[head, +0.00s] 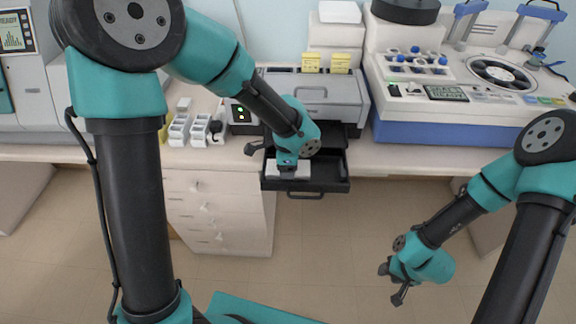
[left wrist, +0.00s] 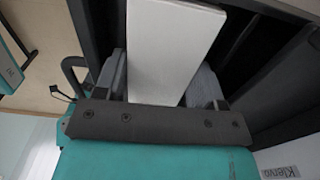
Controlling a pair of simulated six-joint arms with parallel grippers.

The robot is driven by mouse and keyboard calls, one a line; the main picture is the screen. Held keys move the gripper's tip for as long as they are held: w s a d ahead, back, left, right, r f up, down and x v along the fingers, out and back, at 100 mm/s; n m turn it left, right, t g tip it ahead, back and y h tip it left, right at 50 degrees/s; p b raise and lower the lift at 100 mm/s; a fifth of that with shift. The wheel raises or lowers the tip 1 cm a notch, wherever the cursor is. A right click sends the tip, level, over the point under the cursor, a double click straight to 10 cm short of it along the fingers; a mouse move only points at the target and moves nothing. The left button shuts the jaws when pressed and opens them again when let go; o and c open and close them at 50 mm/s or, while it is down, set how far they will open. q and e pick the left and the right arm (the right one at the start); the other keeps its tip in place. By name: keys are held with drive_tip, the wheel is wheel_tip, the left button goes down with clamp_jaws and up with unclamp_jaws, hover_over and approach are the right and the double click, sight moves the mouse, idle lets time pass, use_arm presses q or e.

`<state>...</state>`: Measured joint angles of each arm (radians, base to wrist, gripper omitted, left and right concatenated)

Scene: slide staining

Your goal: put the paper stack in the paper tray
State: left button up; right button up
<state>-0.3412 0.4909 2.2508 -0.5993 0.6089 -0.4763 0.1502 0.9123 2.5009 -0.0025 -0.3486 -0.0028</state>
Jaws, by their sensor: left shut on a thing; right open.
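The paper tray (head: 338,186) is a black open drawer pulled out from the front of the grey printer. My left gripper (head: 287,172) points down over the left part of the tray. It is shut on the white paper stack (left wrist: 170,50), whose sides lie between the two fingers in the left wrist view. In the head view a white edge of the stack (head: 302,172) shows inside the tray's outline. Whether it touches the tray floor is hidden. My right gripper (head: 392,284) is open and empty, low at the right, away from the tray.
The grey printer (head: 345,95) stands on the counter behind the tray. White racks (head: 190,130) stand left of it, and a staining machine (head: 440,125) with a blue base stands right. Drawers (head: 215,205) are under the counter. The floor in front is clear.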

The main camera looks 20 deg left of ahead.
use_arm(q)
drive_tip(key=shift+f, duration=0.15)
drive_tip(key=o, duration=0.7)
wheel_tip(320, 180, up, 12)
drive_tip(key=shift+r, duration=0.2)
idle(0.7)
